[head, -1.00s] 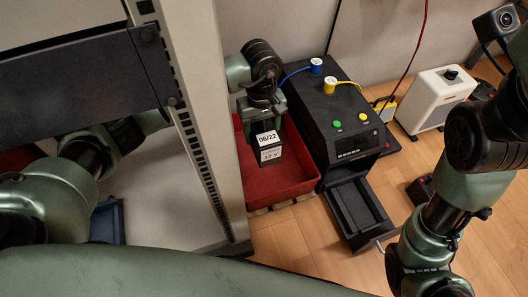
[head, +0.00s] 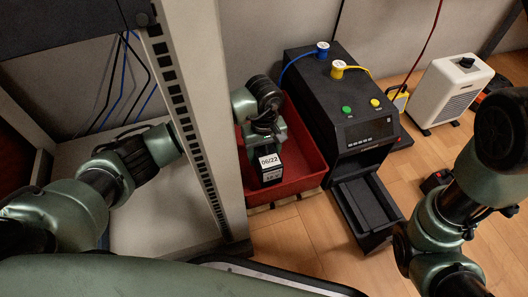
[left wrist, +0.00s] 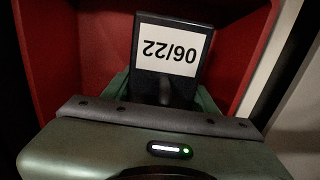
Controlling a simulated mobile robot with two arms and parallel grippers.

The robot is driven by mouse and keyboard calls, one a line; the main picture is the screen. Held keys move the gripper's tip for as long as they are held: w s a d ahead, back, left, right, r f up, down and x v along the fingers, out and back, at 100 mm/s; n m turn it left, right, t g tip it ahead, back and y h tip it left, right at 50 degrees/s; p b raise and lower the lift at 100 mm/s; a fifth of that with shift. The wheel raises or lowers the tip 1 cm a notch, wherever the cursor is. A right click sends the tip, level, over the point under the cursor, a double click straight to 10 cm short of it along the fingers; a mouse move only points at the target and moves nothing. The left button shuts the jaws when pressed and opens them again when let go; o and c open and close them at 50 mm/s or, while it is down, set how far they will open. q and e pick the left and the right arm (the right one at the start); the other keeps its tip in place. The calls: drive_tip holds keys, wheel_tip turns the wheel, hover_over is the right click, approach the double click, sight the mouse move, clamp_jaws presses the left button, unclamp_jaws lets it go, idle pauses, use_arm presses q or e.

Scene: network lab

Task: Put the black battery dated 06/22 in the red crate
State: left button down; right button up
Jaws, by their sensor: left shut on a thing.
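The black battery (head: 270,170) has a white label reading 06/22. My left gripper (head: 266,138) is shut on it and holds it upright within the outline of the red crate (head: 312,165). In the left wrist view the battery (left wrist: 172,62) stands out from my gripper (left wrist: 165,100), its label upside down, with the crate's red walls (left wrist: 65,55) on both sides. I cannot tell whether the battery's bottom touches the crate floor. My right arm is at the right of the head view, but its gripper is out of the picture.
A black tester (head: 335,105) with an open front tray (head: 368,208) stands right of the crate. A rack post (head: 190,110) rises close on the left. A white heater (head: 450,90) stands at the back right. Wooden floor shows in front of the crate.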

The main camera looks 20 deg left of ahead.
use_arm(q)
drive_tip(key=shift+f+b, duration=1.15)
drive_tip(key=shift+f, duration=0.7)
drive_tip(key=shift+f, duration=0.15)
drive_tip(key=shift+c, duration=2.2)
unclamp_jaws()
wheel_tip(320, 180, up, 11)
drive_tip(key=p, duration=0.8)
drive_tip(key=shift+r+p, duration=0.4)
drive_tip(key=shift+r, duration=0.2)
